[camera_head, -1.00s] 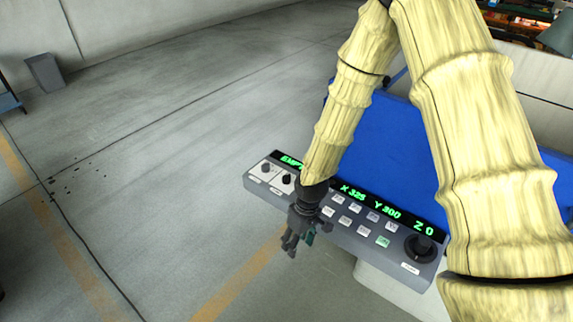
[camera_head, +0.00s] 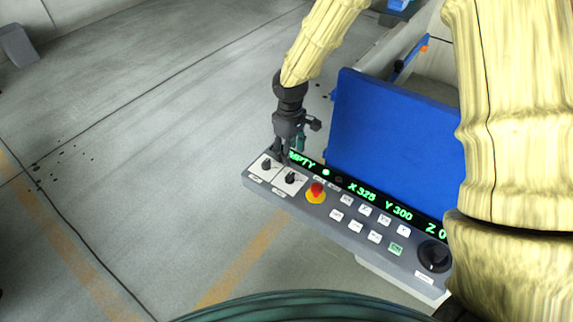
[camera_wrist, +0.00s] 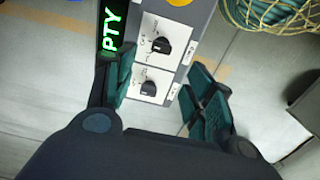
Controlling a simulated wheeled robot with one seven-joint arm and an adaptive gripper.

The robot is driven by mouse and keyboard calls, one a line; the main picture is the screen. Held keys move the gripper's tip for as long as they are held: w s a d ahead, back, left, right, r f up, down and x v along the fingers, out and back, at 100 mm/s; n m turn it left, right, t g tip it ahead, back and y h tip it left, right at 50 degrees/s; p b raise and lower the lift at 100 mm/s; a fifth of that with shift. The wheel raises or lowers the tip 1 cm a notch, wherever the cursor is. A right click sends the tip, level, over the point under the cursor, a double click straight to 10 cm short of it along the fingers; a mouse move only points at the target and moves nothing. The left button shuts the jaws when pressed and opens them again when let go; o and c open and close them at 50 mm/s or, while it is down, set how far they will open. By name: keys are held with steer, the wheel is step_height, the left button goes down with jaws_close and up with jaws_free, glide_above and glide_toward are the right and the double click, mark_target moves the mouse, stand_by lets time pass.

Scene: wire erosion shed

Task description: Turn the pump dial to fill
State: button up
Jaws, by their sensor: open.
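The grey control panel (camera_head: 335,222) carries two black dials on white plates at its left end: a left dial (camera_head: 266,164) and a right dial (camera_head: 291,178). Their small labels are unreadable, so I cannot tell which is the pump dial. In the wrist view the left dial (camera_wrist: 148,88) lies between my spread fingers, and the right dial (camera_wrist: 160,46) is just beyond. My gripper (camera_head: 281,158) is open and empty, pointing down over the dials' back edge. Contact with a dial cannot be told.
A red and yellow stop button (camera_head: 316,192) sits right of the dials, then several white keys and a black knob (camera_head: 434,256). A blue panel (camera_head: 390,130) rises behind. A netted teal basket (camera_wrist: 268,14) shows in the wrist view. Floor to the left is clear.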

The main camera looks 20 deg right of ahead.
steer(key=shift+s+f, duration=0.55)
steer(key=p, duration=0.2)
glide_above(290, 175)
steer(key=f, duration=0.4)
steer(key=shift+w+f, duration=0.25)
steer(key=shift+f, duration=0.15)
steer(key=shift+s+f, duration=0.2)
steer(key=shift+f, duration=0.1)
steer(key=shift+f+p, duration=0.35)
steer(key=shift+f, duration=1.3)
steer(key=c, duration=1)
